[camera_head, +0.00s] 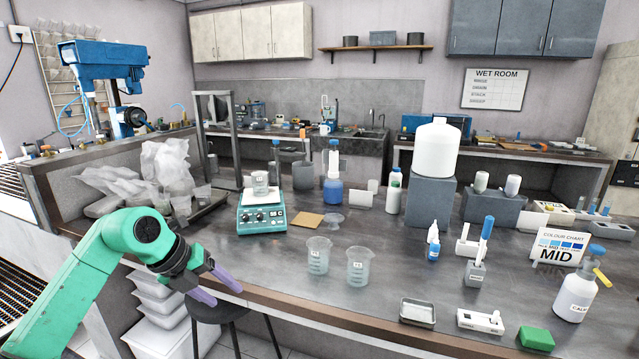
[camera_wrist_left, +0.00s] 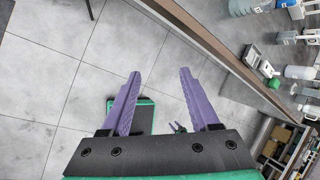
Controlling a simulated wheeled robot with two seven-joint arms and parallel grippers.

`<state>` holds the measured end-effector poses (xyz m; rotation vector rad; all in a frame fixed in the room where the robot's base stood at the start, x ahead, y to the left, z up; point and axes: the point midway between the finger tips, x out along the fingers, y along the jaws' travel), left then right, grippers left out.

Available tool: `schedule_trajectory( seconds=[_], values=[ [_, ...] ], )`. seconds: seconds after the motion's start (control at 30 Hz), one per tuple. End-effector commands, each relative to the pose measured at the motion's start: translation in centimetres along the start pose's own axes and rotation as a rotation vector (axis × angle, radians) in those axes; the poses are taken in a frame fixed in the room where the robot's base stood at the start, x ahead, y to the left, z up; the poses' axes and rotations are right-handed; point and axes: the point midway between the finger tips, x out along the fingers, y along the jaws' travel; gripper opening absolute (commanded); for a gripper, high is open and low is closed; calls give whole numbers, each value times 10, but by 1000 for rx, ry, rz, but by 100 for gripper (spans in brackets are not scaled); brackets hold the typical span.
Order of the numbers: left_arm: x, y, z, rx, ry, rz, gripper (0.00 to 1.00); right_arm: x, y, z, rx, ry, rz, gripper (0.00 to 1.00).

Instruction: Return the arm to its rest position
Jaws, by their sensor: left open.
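My left gripper (camera_head: 216,290) has purple fingers and a green arm that comes in from the left in the head view. It hangs at the front edge of the bench, to the left of two clear beakers. In the left wrist view the same gripper (camera_wrist_left: 158,98) has its fingers apart with nothing between them. Below the fingers lie grey floor tiles (camera_wrist_left: 60,70) and part of a green-edged dark shape.
The dark bench (camera_head: 400,270) carries one beaker (camera_head: 319,256), another beaker (camera_head: 359,267), a teal hotplate (camera_head: 262,218), a metal tray (camera_head: 417,313) and a green block (camera_head: 536,338). A dark stool (camera_head: 225,310) and stacked white bins (camera_head: 160,310) stand below the edge near my arm.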

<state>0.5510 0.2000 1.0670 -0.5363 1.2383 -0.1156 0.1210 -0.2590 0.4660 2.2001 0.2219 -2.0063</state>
Motion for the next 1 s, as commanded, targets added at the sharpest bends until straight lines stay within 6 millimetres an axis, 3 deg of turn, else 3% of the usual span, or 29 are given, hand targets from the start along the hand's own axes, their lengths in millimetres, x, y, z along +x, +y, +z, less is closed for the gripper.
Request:
schedule_trajectory(
  seconds=[0.2, 0.3, 0.37, 0.43, 0.57, 0.67, 0.77, 0.9, 0.97, 1.0],
  values=[
    [72, -46, -19, -188, 131, -482, 62, 0, 0, -2, 0, 3, 1, 50],
    [110, -43, -12, -466, 127, -742, 62, 0, 0, 3, 0, -5, -1, 50],
    [145, -15, -4, -727, 78, -863, 62, 0, -1, 6, 0, -9, -1, 50],
    [183, 32, -2, -1004, -1, -916, 62, 0, -1, 7, 0, -11, -1, 50],
    [249, 128, -33, -1425, -140, -859, 62, 0, -1, 6, 0, -10, -1, 50],
    [292, 197, -81, -1686, -233, -743, 62, 0, -1, 6, 0, -9, -1, 50],
    [326, 260, -145, -1910, -316, -589, 62, 0, -1, 6, 0, -9, -1, 50],
    [356, 330, -253, -2172, -408, -327, 62, 0, -1, 6, 0, -9, -1, 50],
    [363, 354, -304, -2269, -441, -201, 62, 0, 0, 6, 0, -9, -1, 50],
    [365, 368, -339, -2327, -461, -114, 62, 0, 0, 5, 0, -8, -1, 50]
  ],
)
